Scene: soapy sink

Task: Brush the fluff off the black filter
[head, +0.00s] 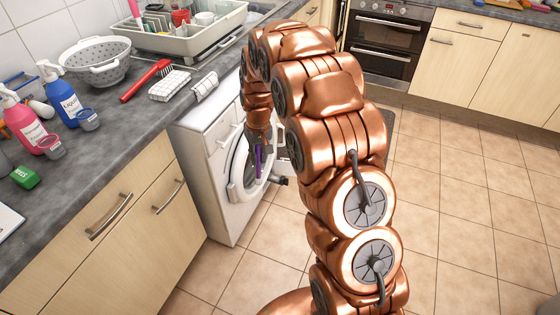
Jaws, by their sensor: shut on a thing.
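My gripper (260,136) hangs in front of the white washing machine (207,165), partly hidden by my arm. It is shut on a slim purple tool (259,162) that points downward. The tool's far end is too small to make out. A small dark piece (279,181) shows just to the right of and below the tool, beside the round machine door (240,185). I cannot tell whether it is the black filter or part of the machine, nor whether the tool touches it. No fluff can be made out.
The tiled floor (455,200) on the right is clear.

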